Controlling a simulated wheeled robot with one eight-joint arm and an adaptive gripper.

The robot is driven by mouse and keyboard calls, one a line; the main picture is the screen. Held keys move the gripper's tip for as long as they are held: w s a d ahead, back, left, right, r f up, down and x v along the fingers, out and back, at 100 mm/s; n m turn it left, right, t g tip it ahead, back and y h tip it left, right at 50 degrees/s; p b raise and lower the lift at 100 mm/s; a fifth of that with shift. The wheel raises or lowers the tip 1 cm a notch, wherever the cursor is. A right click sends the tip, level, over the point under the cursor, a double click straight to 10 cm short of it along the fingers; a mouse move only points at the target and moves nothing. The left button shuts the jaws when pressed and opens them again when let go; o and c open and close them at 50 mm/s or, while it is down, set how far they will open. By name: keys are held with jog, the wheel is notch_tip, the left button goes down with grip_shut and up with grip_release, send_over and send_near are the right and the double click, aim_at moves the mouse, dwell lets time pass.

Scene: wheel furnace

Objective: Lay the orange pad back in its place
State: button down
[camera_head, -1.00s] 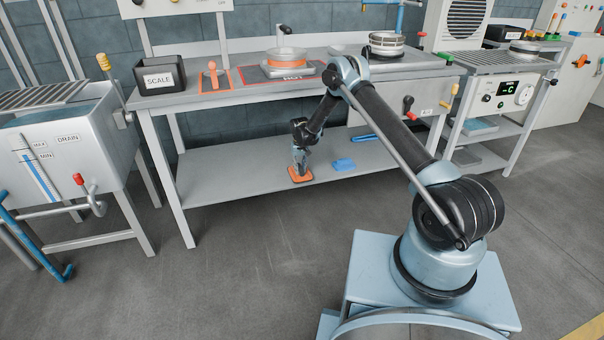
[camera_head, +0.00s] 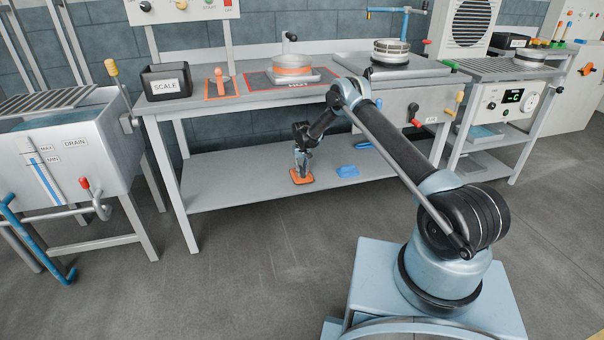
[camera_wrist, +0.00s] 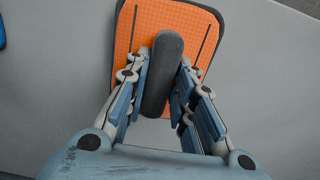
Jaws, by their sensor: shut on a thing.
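The orange pad (camera_head: 302,177) is at the front edge of the lower shelf, below the workbench. In the wrist view the orange pad (camera_wrist: 190,30) has a grid pattern, rounded corners and a dark handle (camera_wrist: 163,75) on top. My gripper (camera_head: 300,165) is above the pad with its fingers pointing down. In the wrist view my gripper (camera_wrist: 160,85) is shut on the pad's dark handle, with one finger on each side. Whether the pad touches the shelf or is slightly above it I cannot tell.
A blue pad (camera_head: 347,171) and another blue item (camera_head: 363,143) lie on the lower shelf (camera_head: 230,185) to the right. A drain tank stands left.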

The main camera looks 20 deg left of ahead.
jog(key=shift+f, duration=0.55)
jog(key=c, duration=0.7)
grip_release()
jog(key=shift+r, duration=3.05)
jog(key=shift+s+d, duration=1.4)
jog(key=shift+s, duration=0.9)
jog(key=shift+s+d, duration=1.35)
jog(key=shift+s, duration=0.9)
jog(key=shift+s+d, duration=1.4)
jog(key=shift+s, duration=0.9)
